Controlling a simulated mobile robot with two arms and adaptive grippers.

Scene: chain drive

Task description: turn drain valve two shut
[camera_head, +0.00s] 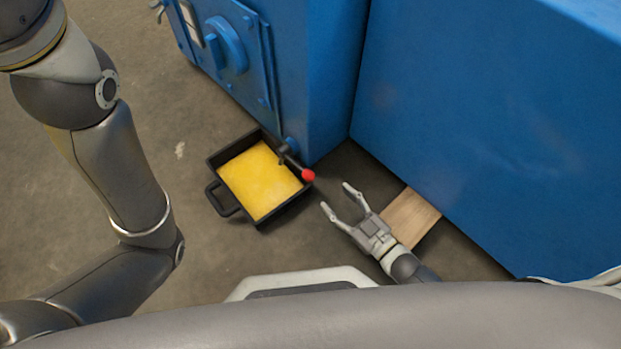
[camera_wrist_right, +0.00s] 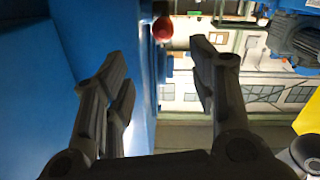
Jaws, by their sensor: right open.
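A drain valve with a dark lever and a red ball knob (camera_head: 308,175) sticks out from the lower corner of the blue housing, over a black tray. The red knob also shows in the right wrist view (camera_wrist_right: 163,29), beyond the fingers and near the top. My right gripper (camera_head: 340,199) is open and empty, a short way right of and below the knob in the head view, not touching it. Its open fingers show in the right wrist view (camera_wrist_right: 160,75). My left arm crosses the left side of the head view; its gripper is out of view. No label numbering the valve is readable.
The black tray (camera_head: 225,208) holds yellow liquid and stands on the floor under the valve. A blue housing (camera_head: 325,80) and a large blue box (camera_head: 480,130) stand behind and to the right. A wooden board (camera_head: 413,217) lies beside my right gripper. Floor at left is clear.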

